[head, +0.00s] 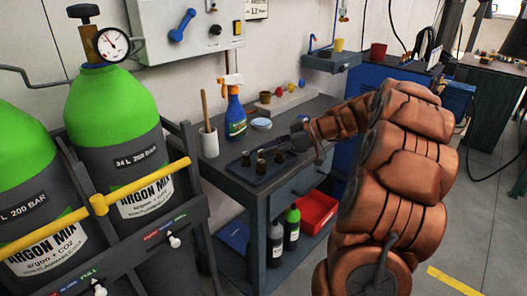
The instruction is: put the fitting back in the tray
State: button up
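A dark tray (249,178) lies on top of the grey workbench. Several small brass-brown fittings stand upright on it, one toward the front (261,167), one at the left (246,158) and one at the right (279,156). My gripper (290,143) is low over the bench at the tray's back right edge, close to the right fitting. Its fingers are small and dark here, and I cannot tell whether they are open, shut or holding anything. My arm comes in from the right and hides part of the bench behind it.
A white cup with a wooden-handled tool (208,142), a blue spray bottle (235,117), a small brown pot (265,97) and a pale blue dish (261,124) stand on the bench (230,171). Green-topped argon cylinders (120,130) stand at left. Floor at right is clear.

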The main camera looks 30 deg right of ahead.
jog(key=v, duration=0.9)
jog(key=shift+m+g, duration=0.3)
jog(key=shift+g, duration=0.6)
jog(key=a, duration=0.6)
jog(key=shift+w+a+f, duration=0.2)
jog(key=shift+a+f, duration=0.05)
jog(key=shift+a, duration=0.05)
jog(key=a+g, duration=0.1)
jog(key=a, duration=0.2)
jog(key=s+a+f+g, duration=0.1)
jog(key=a, duration=0.2)
jog(key=a+f+m, duration=0.1)
jog(key=a, duration=0.2)
jog(key=shift+s+a+g, duration=0.3)
jog(key=shift+s+g, duration=0.05)
jog(key=shift+g, duration=0.05)
jog(key=s+a+f+m+g+h, duration=0.2)
jog(key=s+a+f+g, duration=0.1)
jog(key=s+a, duration=0.55)
jog(key=s+a+f+m+g+h, duration=0.2)
jog(key=s+f+m+h, duration=0.1)
jog(key=s, duration=0.6)
jog(key=s+a+f+m+g+h, duration=0.1)
jog(key=s+f+h, duration=0.3)
jog(key=s, duration=0.6)
notch_tip(320, 180, down, 2)
jog(key=shift+s+a+f+m+g, duration=0.15)
jog(key=shift+a+m+g, duration=0.25)
jog(key=shift+a+m, duration=0.5)
